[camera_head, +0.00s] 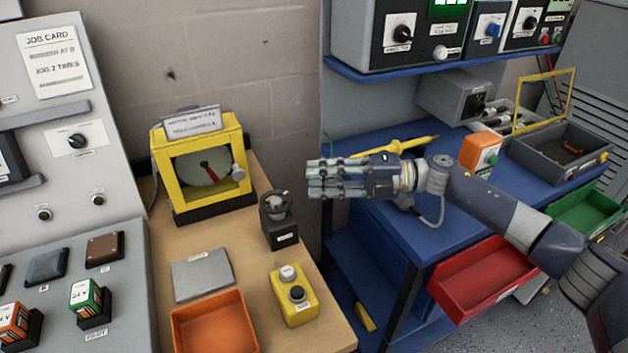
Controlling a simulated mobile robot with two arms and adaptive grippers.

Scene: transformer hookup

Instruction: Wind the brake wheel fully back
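A small black unit (279,234) with a dark round handwheel (275,205) on top stands on the wooden bench, near its right edge. It looks like the brake wheel, but I cannot read its label. Left of it, a yellow-framed box (181,207) holds a grey disc (194,166) with a red mark and has a grey side knob (238,174). My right gripper (312,179) reaches in from the right, its fingers straight and pointing left. It is empty, above and right of the handwheel and apart from it. My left gripper is not in view.
A yellow button box (292,310), a grey plate (202,274) and an orange tray (177,324) share the wooden bench (237,268). A blue workbench (455,222) with an open red drawer (455,298) is at right. A grey console (125,292) is at left.

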